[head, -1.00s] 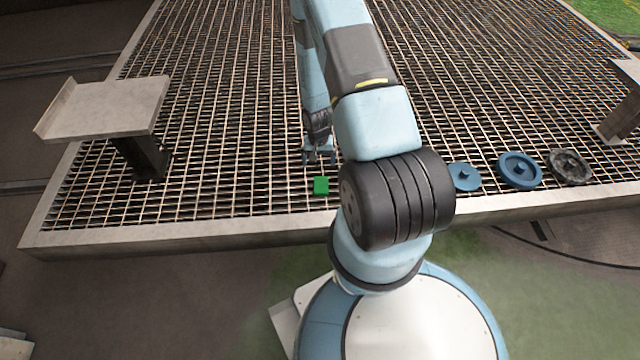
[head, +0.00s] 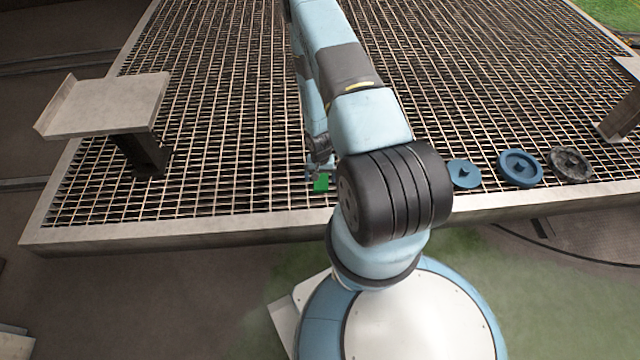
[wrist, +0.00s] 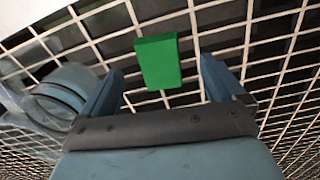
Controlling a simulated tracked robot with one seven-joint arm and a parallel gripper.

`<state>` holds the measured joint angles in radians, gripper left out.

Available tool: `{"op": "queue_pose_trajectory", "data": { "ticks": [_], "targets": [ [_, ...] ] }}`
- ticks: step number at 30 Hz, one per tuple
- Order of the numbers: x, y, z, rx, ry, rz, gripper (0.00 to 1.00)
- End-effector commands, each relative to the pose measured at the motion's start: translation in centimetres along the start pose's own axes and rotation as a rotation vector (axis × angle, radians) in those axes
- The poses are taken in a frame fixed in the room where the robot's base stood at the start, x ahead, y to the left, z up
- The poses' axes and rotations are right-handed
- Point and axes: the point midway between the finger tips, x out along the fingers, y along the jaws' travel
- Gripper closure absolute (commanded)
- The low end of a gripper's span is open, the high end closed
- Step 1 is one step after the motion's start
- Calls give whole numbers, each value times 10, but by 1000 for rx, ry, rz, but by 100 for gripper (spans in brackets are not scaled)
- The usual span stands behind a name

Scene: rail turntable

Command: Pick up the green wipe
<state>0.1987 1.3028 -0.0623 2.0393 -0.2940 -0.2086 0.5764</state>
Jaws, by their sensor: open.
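The green wipe (head: 321,184) is a small green block lying on the metal grating near its front edge. It also shows in the wrist view (wrist: 158,62), at upper centre beyond the fingers. My gripper (head: 320,172) is just over the wipe in the head view and hides part of it. In the wrist view my gripper (wrist: 160,85) is open, with one blue finger on each side and the wipe lined up with the gap between them. Nothing is held.
The grating (head: 230,100) has a raised front rim (head: 180,233). A grey stand (head: 110,105) is at the left and another (head: 625,110) at the right. Two blue discs (head: 463,173), (head: 520,168) and a dark disc (head: 570,164) lie right of my arm. The grating around the wipe is clear.

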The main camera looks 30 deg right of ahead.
Motion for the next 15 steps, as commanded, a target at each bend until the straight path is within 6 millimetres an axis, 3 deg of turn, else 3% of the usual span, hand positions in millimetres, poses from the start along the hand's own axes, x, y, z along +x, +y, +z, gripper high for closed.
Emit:
{"op": "queue_pose_trajectory", "data": {
  "ticks": [5, 15],
  "targets": [
    [9, 1, 0, -1, -1, 1, 4],
    [48, 2, -1, -1, 0, 0, 4]
  ]
}}
